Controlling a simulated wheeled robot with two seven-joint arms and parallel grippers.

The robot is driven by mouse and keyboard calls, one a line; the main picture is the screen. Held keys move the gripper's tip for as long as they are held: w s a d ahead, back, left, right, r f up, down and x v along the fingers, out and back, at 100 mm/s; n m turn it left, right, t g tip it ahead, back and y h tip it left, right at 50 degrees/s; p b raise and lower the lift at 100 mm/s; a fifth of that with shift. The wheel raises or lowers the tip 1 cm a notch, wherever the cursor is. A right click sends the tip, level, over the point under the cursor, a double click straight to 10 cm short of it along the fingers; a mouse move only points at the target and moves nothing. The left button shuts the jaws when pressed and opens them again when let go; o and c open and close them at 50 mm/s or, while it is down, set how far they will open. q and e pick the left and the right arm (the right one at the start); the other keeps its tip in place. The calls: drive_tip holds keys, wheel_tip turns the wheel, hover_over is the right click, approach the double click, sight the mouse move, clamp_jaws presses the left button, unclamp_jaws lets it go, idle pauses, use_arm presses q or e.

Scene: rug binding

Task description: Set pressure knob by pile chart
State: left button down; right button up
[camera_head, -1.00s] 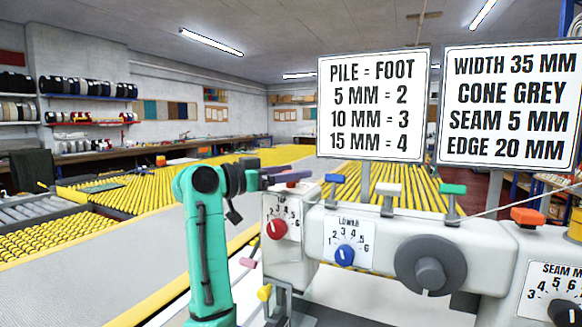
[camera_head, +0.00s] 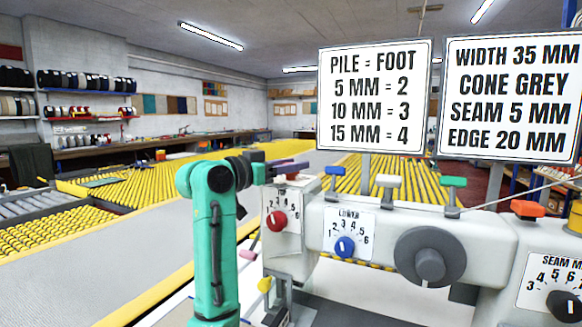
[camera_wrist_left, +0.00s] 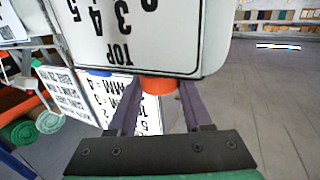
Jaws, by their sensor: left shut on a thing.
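My left gripper (camera_head: 288,168) reaches in from the left to the top of the sewing machine's left head (camera_head: 281,252). In the left wrist view, which is upside down, its fingers (camera_wrist_left: 155,92) are shut on an orange-red knob (camera_wrist_left: 158,86) on top of the head, beside a plate marked TOP (camera_wrist_left: 140,35). The knob's setting is hidden. The pile chart (camera_head: 373,98) reads 5 MM = 2, 10 MM = 3, 15 MM = 4 for foot. My right gripper is not in view.
A red dial (camera_head: 276,221), a blue LOWER dial (camera_head: 345,246) and a big grey handwheel (camera_head: 430,262) are on the machine front. A second sign (camera_head: 508,98) gives width, cone, seam and edge. Coloured levers line the machine's top. Yellow roller tables lie behind.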

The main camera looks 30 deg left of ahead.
use_arm(q)
drive_tip(key=shift+n+t+y, duration=0.3)
drive_tip(key=shift+n+y, duration=0.4)
drive_tip(key=shift+y, duration=0.4)
drive_tip(key=n+y, duration=0.1)
drive_tip(key=y, duration=0.1)
drive_tip(key=shift+n+y, duration=0.4)
drive_tip(key=n+y+p, duration=0.2)
drive_tip(key=n+y, duration=0.1)
drive_tip(key=y, duration=0.2)
drive_tip(key=shift+d+r, duration=0.1)
drive_tip(key=shift+n+g+y+p, duration=0.25)
drive_tip(key=shift+n+g+y, duration=0.35)
drive_tip(key=shift+n+y, duration=0.65)
drive_tip(key=shift+n+g+y+p, duration=0.25)
drive_tip(key=shift+n+g+y, duration=0.5)
drive_tip(key=shift+y, duration=0.9)
drive_tip(key=shift+c, duration=1.6)
unclamp_jaws()
